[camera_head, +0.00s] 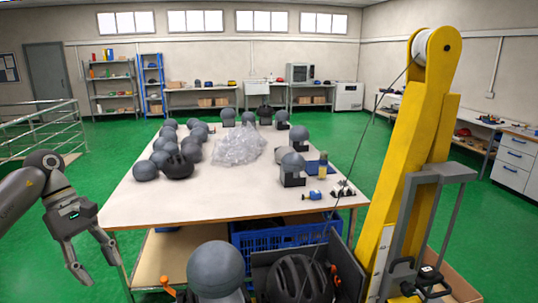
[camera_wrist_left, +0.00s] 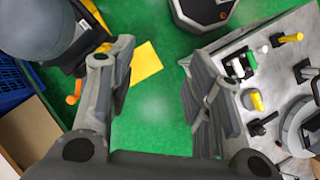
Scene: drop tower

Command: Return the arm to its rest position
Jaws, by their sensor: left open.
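My left arm comes in from the left edge of the head view. My left gripper (camera_head: 101,271) hangs at the lower left with its fingers pointing down, apart and empty. It is over green floor, left of the white-topped table (camera_head: 230,208) and clear of it. My right gripper is in neither view.
A grey head form (camera_head: 215,268) and a dark helmet (camera_head: 298,280) stand in front of the table, beside the yellow tower (camera_head: 408,165). A blue crate (camera_head: 285,238) sits under the table edge. Railings (camera_head: 40,130) stand at the left. A panel with levers (camera_wrist_left: 262,125) is right of the fingers.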

